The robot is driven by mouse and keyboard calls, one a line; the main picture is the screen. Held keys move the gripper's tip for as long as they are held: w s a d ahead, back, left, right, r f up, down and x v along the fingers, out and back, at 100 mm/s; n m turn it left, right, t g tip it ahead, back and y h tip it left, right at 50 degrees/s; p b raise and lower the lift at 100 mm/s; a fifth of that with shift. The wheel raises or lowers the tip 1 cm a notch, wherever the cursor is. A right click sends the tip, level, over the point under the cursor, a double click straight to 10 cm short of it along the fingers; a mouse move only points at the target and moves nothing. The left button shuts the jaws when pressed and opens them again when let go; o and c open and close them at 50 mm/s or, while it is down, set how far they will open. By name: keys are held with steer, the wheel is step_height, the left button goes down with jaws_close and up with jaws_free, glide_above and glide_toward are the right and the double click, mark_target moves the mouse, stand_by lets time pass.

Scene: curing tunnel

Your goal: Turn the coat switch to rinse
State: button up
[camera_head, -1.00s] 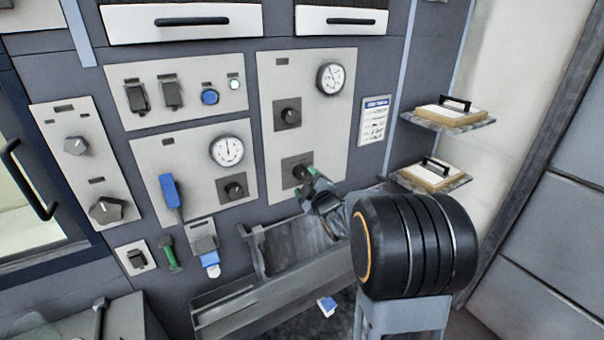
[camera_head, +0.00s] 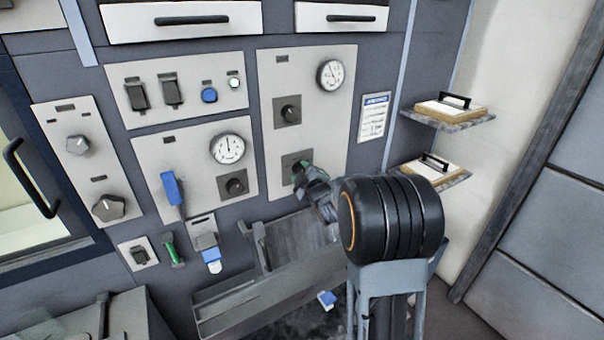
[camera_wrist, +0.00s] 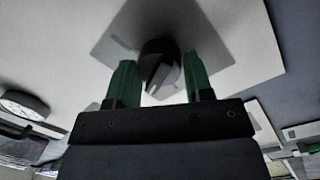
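A dark rotary knob (camera_head: 296,167) sits on a grey square plate low on the right-hand light panel (camera_head: 331,132). I cannot read a label that marks it as the coat switch. My gripper (camera_head: 302,177) is right at this knob and partly hides it. In the wrist view, my gripper's green fingers (camera_wrist: 160,80) stand apart, one on each side of the knob (camera_wrist: 160,65), with its grip bar between them. Slim gaps seem to show on both sides; contact is not clear. The knob's pointing direction cannot be read with certainty.
Another knob (camera_head: 288,111) and a round gauge (camera_head: 330,75) are above on the same panel. A second gauge (camera_head: 228,149) and a blue lever (camera_head: 172,190) are to the left. A grey open trough (camera_head: 235,303) lies below. Shelves with handled blocks (camera_head: 450,108) are at right.

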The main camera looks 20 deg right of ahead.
steer(key=c, duration=0.4)
steer(key=shift+c, duration=0.2)
steer(key=shift+m, duration=0.4)
steer(key=shift+m+b, duration=0.75)
steer(key=shift+m, duration=0.25)
steer(key=m, duration=0.4)
steer(key=shift+r+g, duration=0.2)
steer(key=shift+g, duration=0.2)
steer(key=m+y+p, duration=0.1)
steer(key=m+p, duration=0.3)
steer(key=m, duration=0.2)
steer(key=shift+d+r, duration=0.1)
steer(key=shift+d, duration=0.05)
steer(key=shift+m+g+y+p, duration=0.35)
steer(key=shift+m+p, duration=0.85)
steer(key=shift+m, duration=0.6)
